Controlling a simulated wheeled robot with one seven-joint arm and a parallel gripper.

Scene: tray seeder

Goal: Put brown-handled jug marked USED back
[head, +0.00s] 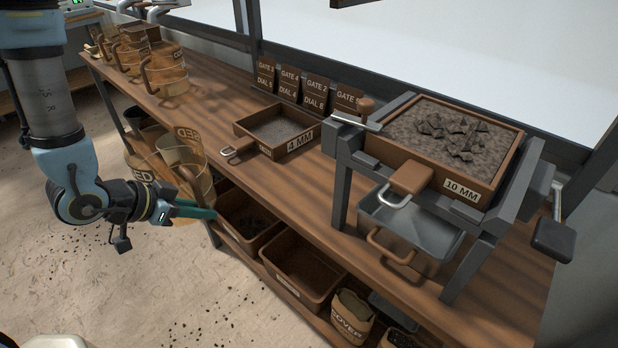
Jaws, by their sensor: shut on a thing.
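My gripper (198,213) is at the left, in front of the bench's front edge, its fingers shut on a tan jug (183,153). The jug has a brown handle on the side facing me. The lettering on it is only partly readable, ending in "ED". Its lower part is partly hidden by my gripper and wrist. A second tan shape with lettering ending in "ED" (140,172) shows just left of it, partly hidden behind my wrist; I cannot tell whether it belongs to the same jug.
Several tan jugs (166,72) stand on the bench's far left. A 4 MM sieve tray (290,149) lies mid-bench beside gate and dial cards (316,90). A 10 MM sieve (462,188) sits on a frame above a metal pan (410,235). Brown bins (300,268) fill the lower shelf.

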